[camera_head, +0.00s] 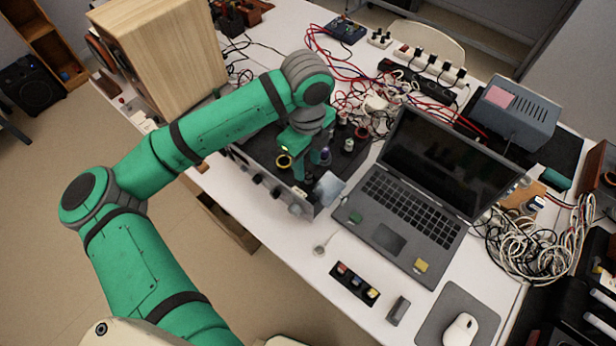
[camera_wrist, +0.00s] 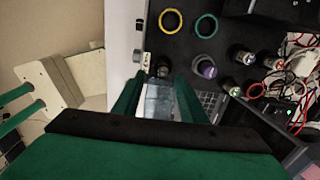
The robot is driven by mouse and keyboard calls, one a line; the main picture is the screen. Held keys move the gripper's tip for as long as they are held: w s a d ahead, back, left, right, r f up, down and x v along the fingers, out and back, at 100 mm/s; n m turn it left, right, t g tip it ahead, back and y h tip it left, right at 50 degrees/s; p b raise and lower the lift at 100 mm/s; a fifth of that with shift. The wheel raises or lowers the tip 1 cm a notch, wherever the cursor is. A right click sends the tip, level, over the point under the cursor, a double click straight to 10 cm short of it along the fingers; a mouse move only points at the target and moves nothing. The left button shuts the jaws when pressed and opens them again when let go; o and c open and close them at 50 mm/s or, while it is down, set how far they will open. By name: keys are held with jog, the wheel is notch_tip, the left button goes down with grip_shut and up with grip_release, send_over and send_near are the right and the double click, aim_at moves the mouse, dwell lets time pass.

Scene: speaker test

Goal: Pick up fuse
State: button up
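My gripper (camera_head: 312,172) hangs over the dark top of a grey box-shaped device (camera_head: 252,160) on the white table. In the wrist view its two green fingers (camera_wrist: 158,92) stand apart. A pale grey-blue piece (camera_wrist: 158,103) shows between them, and I cannot tell whether they touch it. Several small upright cylinders are on the dark top: a purple-topped one (camera_wrist: 207,69) just right of the fingers, and grey ones (camera_wrist: 243,57) farther right. I cannot tell which of these small parts, if any, is the fuse.
A yellow ring (camera_wrist: 171,20) and a green ring (camera_wrist: 206,26) lie on the dark top. An open laptop (camera_head: 430,185) stands right of the device. Tangled wires (camera_head: 365,95) lie behind. A wooden speaker (camera_head: 165,55) is at the left. A small dark tray (camera_head: 355,284) lies in front.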

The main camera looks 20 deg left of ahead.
aim_at(308, 174)
jog(key=shift+w+f, duration=0.15)
jog(key=shift+f, duration=1.1)
jog(key=shift+w+f, duration=0.15)
jog(key=shift+f, duration=1.1)
grip_shut()
